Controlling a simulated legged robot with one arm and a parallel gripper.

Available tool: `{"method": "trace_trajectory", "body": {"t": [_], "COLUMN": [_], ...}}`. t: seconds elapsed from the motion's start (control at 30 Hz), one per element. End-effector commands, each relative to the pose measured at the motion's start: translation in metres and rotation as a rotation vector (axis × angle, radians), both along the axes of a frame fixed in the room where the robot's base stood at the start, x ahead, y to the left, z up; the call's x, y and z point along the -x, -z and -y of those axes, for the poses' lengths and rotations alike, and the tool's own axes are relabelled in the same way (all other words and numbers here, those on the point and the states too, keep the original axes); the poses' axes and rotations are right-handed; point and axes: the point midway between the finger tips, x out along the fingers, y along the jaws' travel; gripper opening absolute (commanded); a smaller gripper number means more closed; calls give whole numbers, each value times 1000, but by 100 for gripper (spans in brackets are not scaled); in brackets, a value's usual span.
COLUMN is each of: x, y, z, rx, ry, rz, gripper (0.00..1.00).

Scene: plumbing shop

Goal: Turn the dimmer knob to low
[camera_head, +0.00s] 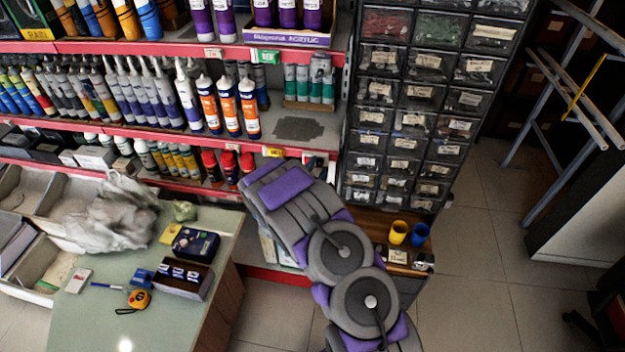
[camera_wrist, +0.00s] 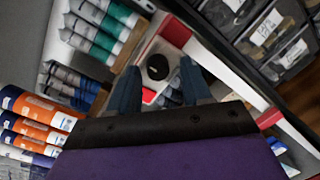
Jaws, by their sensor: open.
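The dimmer knob (camera_wrist: 157,67) is a small round black knob in the wrist view, just above the picture's middle. It sits on a pale surface beside a red shelf edge. My gripper (camera_wrist: 158,76) is open, with one dark finger at the left of the knob and one at the right. The knob shows in the gap between the fingertips; I cannot tell whether they touch it. The knob's pointer or setting marks are too small to read. In the head view my arm covers the gripper, and I cannot make out the knob there.
Shelves with red edges (camera_head: 120,48) hold many tubes and bottles. A drawer cabinet (camera_head: 405,90) stands right of my arm, with yellow (camera_head: 398,232) and blue (camera_head: 420,234) cups below. A counter (camera_head: 100,310) with small items is at left.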

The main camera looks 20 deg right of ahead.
Motion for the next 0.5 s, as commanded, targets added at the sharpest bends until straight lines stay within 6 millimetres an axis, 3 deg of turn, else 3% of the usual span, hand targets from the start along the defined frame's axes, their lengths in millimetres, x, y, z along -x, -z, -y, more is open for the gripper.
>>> {"method": "trace_trajectory", "body": {"t": [0.17, 0.5], "x": [13, 57], "y": [0, 1], "z": [-16, -52], "rx": [0, -1], "ry": [-7, -5], "rz": [-2, -4], "gripper": [53, 53]}}
